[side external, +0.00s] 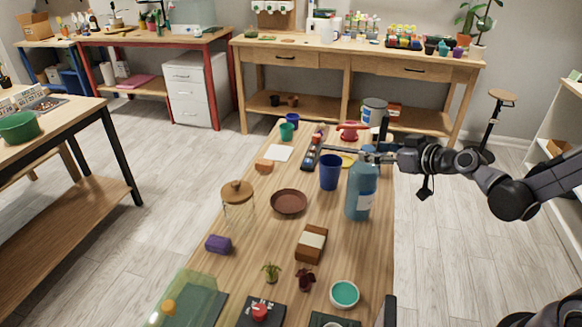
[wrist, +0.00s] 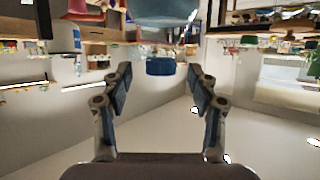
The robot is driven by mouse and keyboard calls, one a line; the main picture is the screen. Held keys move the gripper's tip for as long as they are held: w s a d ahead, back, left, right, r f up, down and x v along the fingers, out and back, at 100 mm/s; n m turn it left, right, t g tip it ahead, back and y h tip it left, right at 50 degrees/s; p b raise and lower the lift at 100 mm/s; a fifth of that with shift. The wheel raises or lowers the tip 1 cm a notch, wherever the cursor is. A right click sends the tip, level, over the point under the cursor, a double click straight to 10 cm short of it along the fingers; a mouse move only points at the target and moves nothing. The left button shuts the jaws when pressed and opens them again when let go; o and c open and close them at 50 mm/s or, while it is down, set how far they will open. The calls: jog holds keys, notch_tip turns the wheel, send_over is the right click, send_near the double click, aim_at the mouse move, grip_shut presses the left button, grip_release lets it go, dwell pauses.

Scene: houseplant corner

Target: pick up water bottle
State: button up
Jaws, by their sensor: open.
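The water bottle (side external: 360,195) is translucent blue with a pale label and stands upright on the right side of the long wooden table. My gripper (side external: 376,150) is open, level with the bottle's top and very close to it; contact cannot be told. In the wrist view, my gripper (wrist: 160,80) has both fingers spread with nothing clearly held. A large pale blue rounded surface, likely the bottle (wrist: 165,10), is cut off at the top edge. A smaller blue object (wrist: 160,66) appears beyond the fingers.
A dark blue cup (side external: 330,172) stands just left of the bottle. A brown saucer (side external: 289,202), a glass jar (side external: 238,205) and a brown-and-cream block (side external: 311,244) are nearby. A red watering can (side external: 350,131) and a metal can (side external: 374,111) stand behind.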

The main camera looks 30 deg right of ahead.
aim_at(371, 150)
jog(key=shift+x, duration=1.6)
jog(key=shift+w+r, duration=0.1)
jog(key=shift+r, duration=0.05)
grip_shut()
